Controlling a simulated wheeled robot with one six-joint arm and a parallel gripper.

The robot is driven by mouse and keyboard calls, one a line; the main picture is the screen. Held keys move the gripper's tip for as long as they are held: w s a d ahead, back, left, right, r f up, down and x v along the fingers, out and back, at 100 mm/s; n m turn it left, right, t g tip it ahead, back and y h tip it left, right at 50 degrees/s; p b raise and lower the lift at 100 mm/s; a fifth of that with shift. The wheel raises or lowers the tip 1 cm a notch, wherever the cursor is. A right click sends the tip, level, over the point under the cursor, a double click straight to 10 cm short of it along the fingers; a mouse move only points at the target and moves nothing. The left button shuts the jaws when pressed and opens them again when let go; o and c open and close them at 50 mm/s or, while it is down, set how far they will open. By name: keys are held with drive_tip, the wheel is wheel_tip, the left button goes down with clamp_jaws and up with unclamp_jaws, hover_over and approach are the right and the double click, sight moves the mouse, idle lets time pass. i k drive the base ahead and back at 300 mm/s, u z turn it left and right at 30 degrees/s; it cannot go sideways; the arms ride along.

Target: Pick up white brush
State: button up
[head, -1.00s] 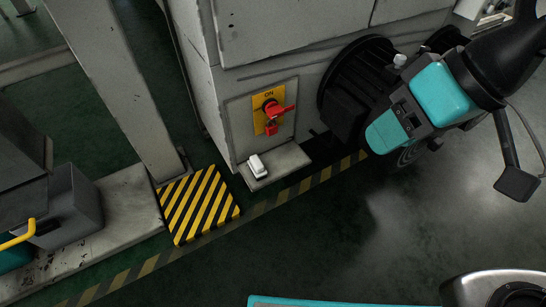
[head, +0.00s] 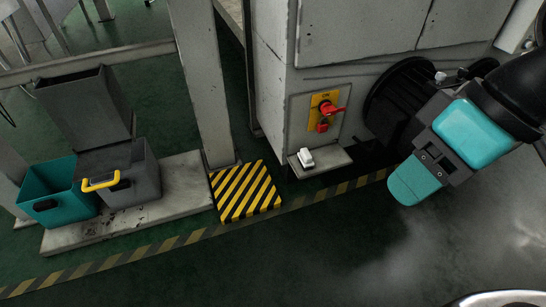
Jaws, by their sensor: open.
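A small white object, which looks like the white brush (head: 306,157), lies on a grey ledge (head: 328,163) at the foot of the machine, below the red switch. My gripper (head: 415,180), with a teal end piece, is at the right, in front of the machine. It is apart from the white object and to its right. Its fingertips are hard to make out from this angle, and I see nothing held in it.
A red rotary switch on a yellow plate (head: 321,100) sits just above the ledge. A striped yellow-black block (head: 245,192) and a grey post (head: 205,90) stand to the left. A teal bin (head: 55,190) and a grey bin (head: 130,175) are far left. The front floor is clear.

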sight(305, 159)
drive_tip(key=u, duration=0.4)
drive_tip(key=i, duration=0.9)
drive_tip(key=z, duration=0.2)
